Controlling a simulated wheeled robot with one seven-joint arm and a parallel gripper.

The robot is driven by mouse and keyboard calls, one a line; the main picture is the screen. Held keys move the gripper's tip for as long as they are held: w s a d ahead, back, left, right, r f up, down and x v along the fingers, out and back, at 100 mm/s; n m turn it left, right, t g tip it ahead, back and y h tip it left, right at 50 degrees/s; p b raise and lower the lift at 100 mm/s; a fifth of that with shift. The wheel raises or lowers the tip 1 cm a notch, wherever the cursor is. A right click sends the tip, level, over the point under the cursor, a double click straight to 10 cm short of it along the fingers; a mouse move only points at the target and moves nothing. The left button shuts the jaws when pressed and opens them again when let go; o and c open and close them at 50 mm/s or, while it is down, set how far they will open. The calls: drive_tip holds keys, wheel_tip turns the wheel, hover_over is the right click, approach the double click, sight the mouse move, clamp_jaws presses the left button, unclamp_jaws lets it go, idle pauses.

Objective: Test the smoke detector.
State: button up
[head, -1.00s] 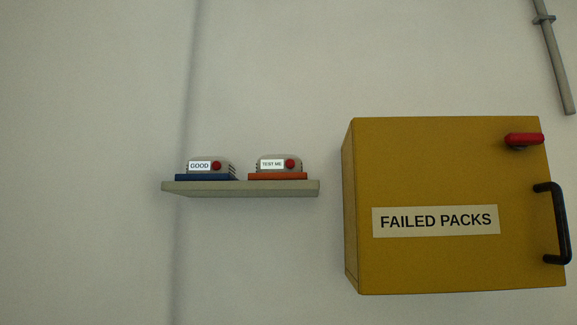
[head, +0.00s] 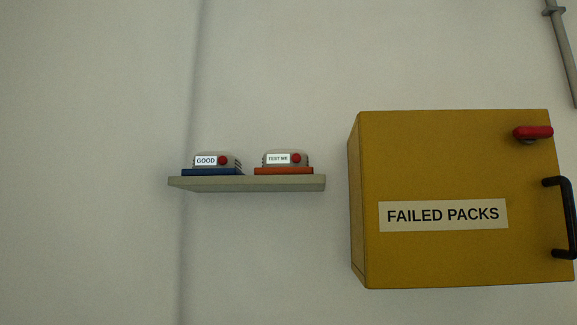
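A smoke detector labelled TEST ME (head: 287,157) sits upright on an orange base (head: 284,171), at the right part of a wall shelf (head: 250,183). It is grey with a red button (head: 296,158) on its front. A similar detector labelled GOOD (head: 215,160) sits on a blue base (head: 212,172) to its left, also with a red button (head: 223,160). My gripper is not in the head view.
A yellow cabinet labelled FAILED PACKS (head: 440,250) is on the wall right of the shelf, with a red latch (head: 533,132) and a black handle (head: 571,217). A grey pipe (head: 562,55) runs at the upper right. The wall left of the shelf is bare.

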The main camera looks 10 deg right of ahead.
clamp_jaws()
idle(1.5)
